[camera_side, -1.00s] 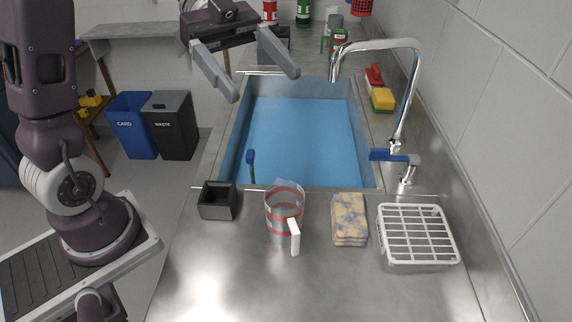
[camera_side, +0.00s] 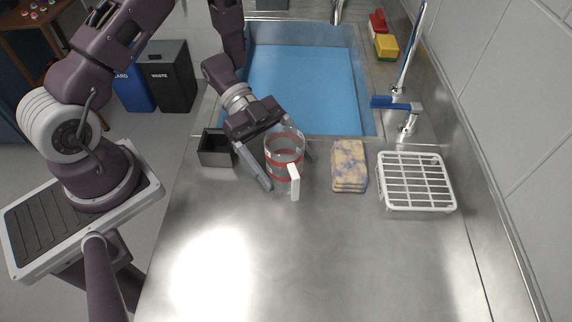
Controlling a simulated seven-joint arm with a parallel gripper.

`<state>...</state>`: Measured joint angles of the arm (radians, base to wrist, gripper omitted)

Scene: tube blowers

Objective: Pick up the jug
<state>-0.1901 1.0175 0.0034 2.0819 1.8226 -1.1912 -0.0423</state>
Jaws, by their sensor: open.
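The jug (camera_side: 284,160) is clear with red bands and a white handle (camera_side: 293,181) that faces the front. It stands upright on the steel counter, just in front of the sink. My gripper (camera_side: 287,178) is low over the counter at the jug, coming from behind and to the left. Its jaws are open. The left finger shows to the left of the jug, with a small gap visible. The right finger is mostly hidden behind the jug, and its tip shows near the jug's right side. I cannot tell whether either finger touches the jug.
A small black box (camera_side: 215,148) stands close to the left of my gripper. A stack of sponges (camera_side: 349,166) and a white rack (camera_side: 416,182) lie to the right. The blue-filled sink (camera_side: 305,85) and its tap (camera_side: 409,90) are behind. The front counter is clear.

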